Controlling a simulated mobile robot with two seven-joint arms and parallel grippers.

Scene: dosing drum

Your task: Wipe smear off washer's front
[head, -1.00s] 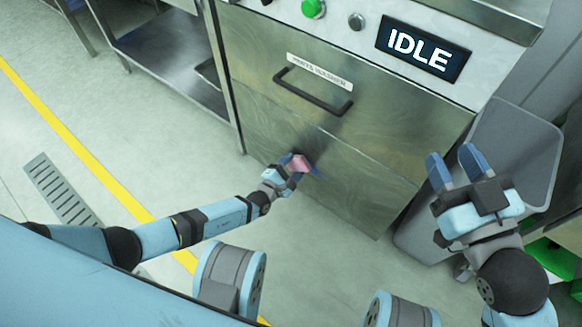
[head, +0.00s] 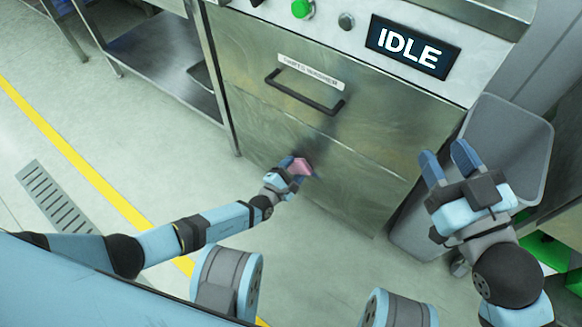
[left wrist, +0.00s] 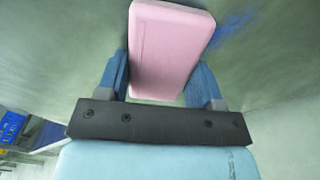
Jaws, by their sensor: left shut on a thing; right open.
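The parts washer's front (head: 350,165) is a brushed steel panel with a dark bar handle (head: 305,92) across it. My left gripper (head: 298,170) is shut on a pink block-shaped wiper (head: 303,168) at the lower part of the panel. In the left wrist view the pink wiper (left wrist: 168,48) sits between the two blue fingers, its far end at or close to the steel. A blue smear (left wrist: 236,30) shows on the steel just right of the wiper. In the head view the wiper and gripper mostly hide it. My right gripper (head: 447,165) is open and empty, right of the panel.
A grey bin (head: 515,145) stands right of the washer, behind my right gripper. The washer's IDLE display (head: 413,46) and green button (head: 302,9) are above. A steel shelf table (head: 165,60) stands at left. The floor in front is mostly clear.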

